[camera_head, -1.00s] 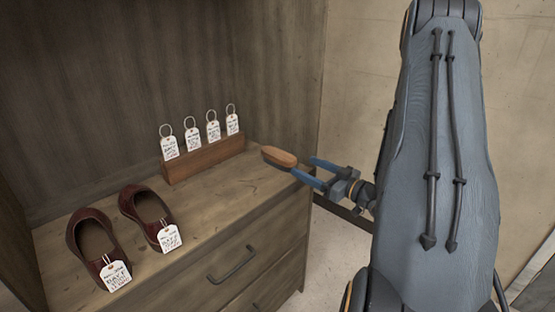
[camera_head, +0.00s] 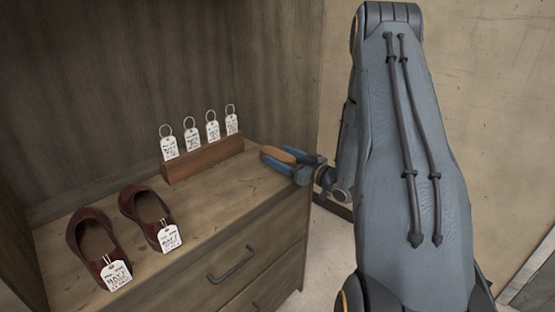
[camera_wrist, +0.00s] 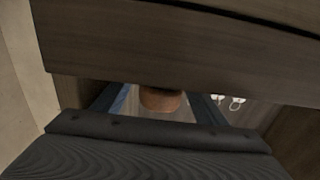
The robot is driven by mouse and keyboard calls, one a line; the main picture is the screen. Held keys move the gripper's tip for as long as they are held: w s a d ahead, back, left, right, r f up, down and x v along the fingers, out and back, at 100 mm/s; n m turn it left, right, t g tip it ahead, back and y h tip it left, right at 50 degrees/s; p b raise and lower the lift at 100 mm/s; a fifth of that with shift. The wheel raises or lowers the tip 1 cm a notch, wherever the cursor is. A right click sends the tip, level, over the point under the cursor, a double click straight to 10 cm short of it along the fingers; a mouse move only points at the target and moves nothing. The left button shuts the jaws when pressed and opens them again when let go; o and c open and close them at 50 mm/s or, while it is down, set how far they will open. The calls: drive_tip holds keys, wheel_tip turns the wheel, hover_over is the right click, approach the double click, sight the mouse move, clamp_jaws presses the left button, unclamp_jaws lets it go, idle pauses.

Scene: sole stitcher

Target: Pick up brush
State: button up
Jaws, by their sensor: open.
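The brush (camera_head: 283,155) has a brown wooden back with a darker edge. It lies at the right end of the dresser top in the head view. My gripper (camera_head: 289,159) is open, with one blue finger on each side of the brush. In the wrist view the brush's brown end (camera_wrist: 161,100) shows between the two blue fingers. I cannot tell whether the fingers touch it. The brush's lower part is partly hidden by the near finger.
A wooden block (camera_head: 203,159) with several white key tags stands left of the brush. A pair of dark red shoes (camera_head: 148,210) with tags sits at the front left of the dresser top (camera_head: 205,200). A wall (camera_head: 480,60) is behind my arm.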

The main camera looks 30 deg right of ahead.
drive_tip(key=shift+c, duration=0.5)
drive_tip(key=c, duration=1.1)
drive_tip(key=shift+r, duration=0.15)
